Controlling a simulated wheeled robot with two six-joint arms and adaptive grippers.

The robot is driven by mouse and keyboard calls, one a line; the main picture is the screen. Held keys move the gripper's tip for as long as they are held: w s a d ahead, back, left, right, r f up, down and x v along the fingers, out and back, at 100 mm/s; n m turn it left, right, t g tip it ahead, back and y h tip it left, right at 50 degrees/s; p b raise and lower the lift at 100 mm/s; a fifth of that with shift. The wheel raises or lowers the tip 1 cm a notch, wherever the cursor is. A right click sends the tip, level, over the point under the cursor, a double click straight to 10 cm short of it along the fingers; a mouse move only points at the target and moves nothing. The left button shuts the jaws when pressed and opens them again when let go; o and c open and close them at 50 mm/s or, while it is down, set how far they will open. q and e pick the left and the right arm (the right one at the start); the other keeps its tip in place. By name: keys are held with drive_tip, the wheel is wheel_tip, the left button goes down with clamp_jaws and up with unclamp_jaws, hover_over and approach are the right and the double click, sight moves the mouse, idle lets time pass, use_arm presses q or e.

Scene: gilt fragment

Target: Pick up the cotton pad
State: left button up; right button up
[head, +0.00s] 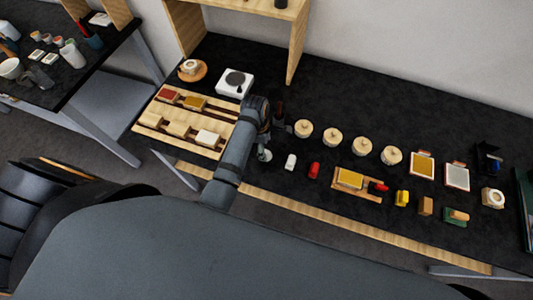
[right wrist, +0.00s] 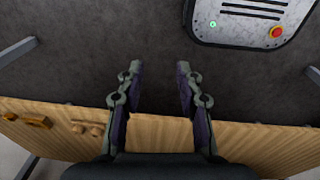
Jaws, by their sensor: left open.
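No item can be told for certain as the cotton pad. A small pale round piece (head: 265,155) lies on the black bench close beside my left arm, and a small white piece (head: 290,161) lies to its right. A flat white block (head: 208,138) sits on the wooden rack at left. My left gripper (head: 278,112) is open, small and dark in the head view, above the bench left of the round lidded pots. My right gripper (right wrist: 158,74) is open and empty in the right wrist view, with bare floor between its fingers.
Wooden lidded pots (head: 333,136) stand in a row right of my left gripper. A red piece (head: 314,170) and a wooden tray (head: 347,190) lie nearer the front edge. A white scale (head: 235,82) and wooden shelf (head: 297,45) stand behind.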

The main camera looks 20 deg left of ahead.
use_arm(q)
wheel_tip(320, 180, down, 4)
drive_tip(key=shift+s+d+f+p, duration=0.1)
drive_tip(key=shift+f+p, duration=0.1)
drive_tip(key=shift+p, duration=0.75)
drive_tip(key=shift+d+f, duration=0.1)
drive_tip(key=shift+f, duration=0.25)
drive_tip(key=c, duration=1)
use_arm(e)
drive_tip(key=shift+w+d+r, duration=0.1)
drive_tip(key=shift+d+r, duration=0.15)
drive_tip(key=shift+r, duration=0.25)
drive_tip(key=shift+w+d+r, duration=0.1)
drive_tip(key=shift+d+r, duration=0.15)
drive_tip(key=shift+r, duration=0.25)
use_arm(q)
drive_tip(key=shift+r, duration=0.1)
drive_tip(key=shift+c, duration=0.2)
